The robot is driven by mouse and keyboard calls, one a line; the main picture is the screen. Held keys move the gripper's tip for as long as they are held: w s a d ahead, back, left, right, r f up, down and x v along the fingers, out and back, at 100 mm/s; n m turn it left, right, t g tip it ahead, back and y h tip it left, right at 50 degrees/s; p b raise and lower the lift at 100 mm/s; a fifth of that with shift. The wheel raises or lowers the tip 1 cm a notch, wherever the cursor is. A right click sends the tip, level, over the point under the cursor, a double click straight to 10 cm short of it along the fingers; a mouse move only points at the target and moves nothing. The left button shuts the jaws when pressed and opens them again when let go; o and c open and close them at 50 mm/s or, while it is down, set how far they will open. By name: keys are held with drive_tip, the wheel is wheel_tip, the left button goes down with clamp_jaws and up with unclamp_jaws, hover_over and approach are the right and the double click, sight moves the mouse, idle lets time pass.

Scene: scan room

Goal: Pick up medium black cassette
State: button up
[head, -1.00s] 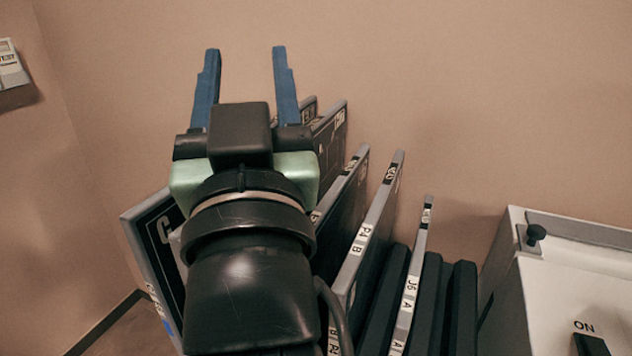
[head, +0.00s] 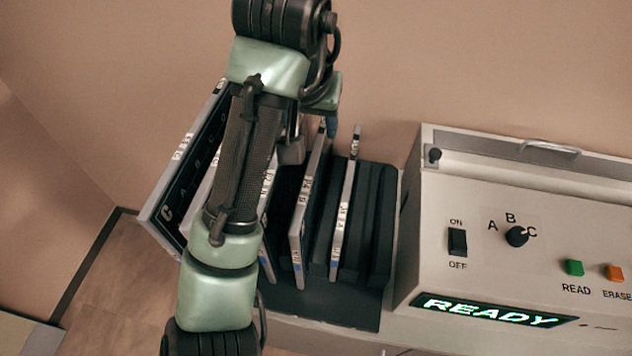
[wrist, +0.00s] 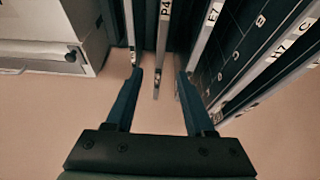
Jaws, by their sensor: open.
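Several thin cassettes with grey edges stand upright in a dark rack (head: 345,305). The cassette marked P4 (head: 306,200) has a dark face in the head view; its edge also shows in the wrist view (wrist: 163,45). Beside it stand the J6 cassette (head: 345,205) and a large black-faced cassette marked C (head: 165,208). I cannot tell for sure which is the medium one. My gripper (wrist: 158,73) is open, with blue fingers apart. The P4 edge appears between the fingertips; contact cannot be told. In the head view the gripper is mostly hidden behind my arm.
A pale reader machine (head: 470,190) with a lit READY display (head: 490,308) stands right of the rack. Its side also shows at the left of the wrist view (wrist: 60,40). A wall is close behind the rack. Open floor (head: 110,265) shows at left.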

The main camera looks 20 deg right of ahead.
sight(318, 154)
drive_tip(key=x, duration=1.3)
drive_tip(key=shift+s+a+f+p, duration=0.2)
drive_tip(key=shift+s+p, duration=0.15)
drive_tip(key=shift+p, duration=0.05)
clamp_jaws()
idle(0.7)
drive_tip(key=shift+r, duration=0.2)
